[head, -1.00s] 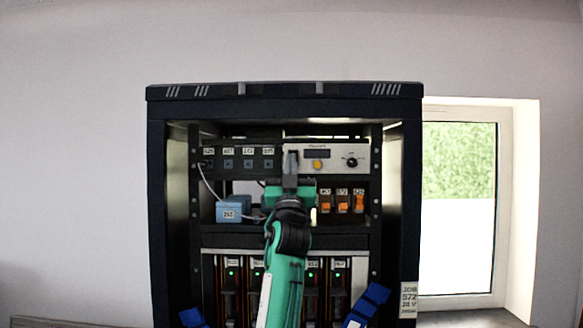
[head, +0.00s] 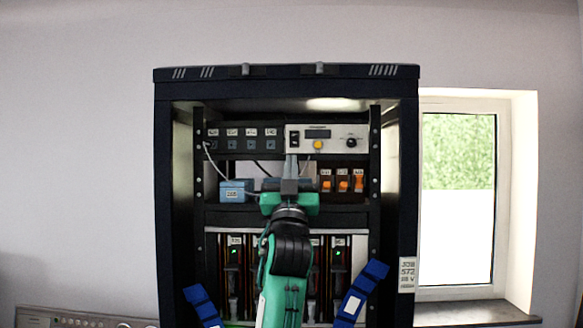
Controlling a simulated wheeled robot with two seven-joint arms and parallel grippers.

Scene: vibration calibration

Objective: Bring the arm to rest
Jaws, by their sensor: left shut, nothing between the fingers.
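My left arm, green and black, rises up the middle of the head view. My left gripper (head: 291,160) points at the dark equipment rack (head: 160,200). Its fingers are together with nothing between them. The fingertips appear just below a black rocker switch (head: 294,138) on the white instrument panel (head: 325,147); I cannot tell how far in front of the panel they are. My right gripper is not in view.
A blue box (head: 235,192) with a cable sits on the shelf left of my gripper. Orange switches (head: 342,184) are to its right. Blue straps (head: 203,304) hang at the rack's lower front. A window (head: 460,190) is at right, a grey control panel (head: 85,318) at lower left.

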